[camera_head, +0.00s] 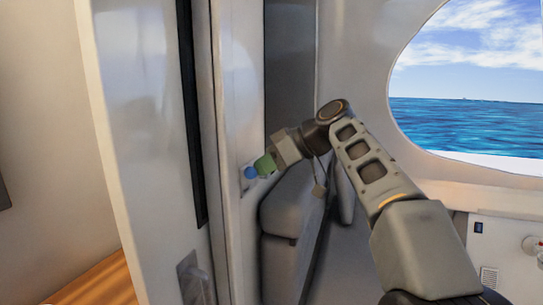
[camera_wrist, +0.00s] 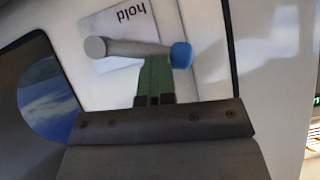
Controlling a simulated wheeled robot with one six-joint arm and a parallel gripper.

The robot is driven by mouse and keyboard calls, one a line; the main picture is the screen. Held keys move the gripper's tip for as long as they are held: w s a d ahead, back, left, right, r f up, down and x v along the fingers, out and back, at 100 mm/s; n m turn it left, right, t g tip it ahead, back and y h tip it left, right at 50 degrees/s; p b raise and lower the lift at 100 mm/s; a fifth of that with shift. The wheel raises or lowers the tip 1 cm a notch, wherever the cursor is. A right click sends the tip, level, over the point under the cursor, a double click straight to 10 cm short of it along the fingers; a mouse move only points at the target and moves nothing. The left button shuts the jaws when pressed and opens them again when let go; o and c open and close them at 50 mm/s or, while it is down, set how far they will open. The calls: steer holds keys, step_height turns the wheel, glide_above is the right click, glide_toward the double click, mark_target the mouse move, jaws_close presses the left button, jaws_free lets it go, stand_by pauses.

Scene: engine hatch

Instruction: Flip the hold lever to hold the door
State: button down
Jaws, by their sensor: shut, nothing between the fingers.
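The hold lever is a grey bar (camera_wrist: 135,49) with a rounded grey end and a blue knob (camera_wrist: 181,55). It lies nearly level across a white label reading "hold" (camera_wrist: 122,20), upside down in the wrist view. In the head view the blue knob (camera_head: 250,172) shows on the white door frame. My gripper (camera_head: 264,165) is shut and empty, its green fingertips right at the knob. In the wrist view my gripper (camera_wrist: 155,68) has its tips at the lever's lower edge, near the knob. I cannot tell whether they touch.
The white door panel (camera_head: 150,110) with a black strip stands left of the lever. A door handle (camera_head: 191,278) is low on it. A grey seat-like form (camera_head: 287,205) lies behind my arm. A large window (camera_head: 470,90) shows the sea at the right.

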steer(key=w+r+p+v, duration=0.1)
steer(key=p+v, duration=0.3)
steer(key=v, duration=0.8)
steer(key=shift+w+r, duration=0.35)
steer(key=shift+r, duration=0.05)
steer(key=shift+a, duration=0.1)
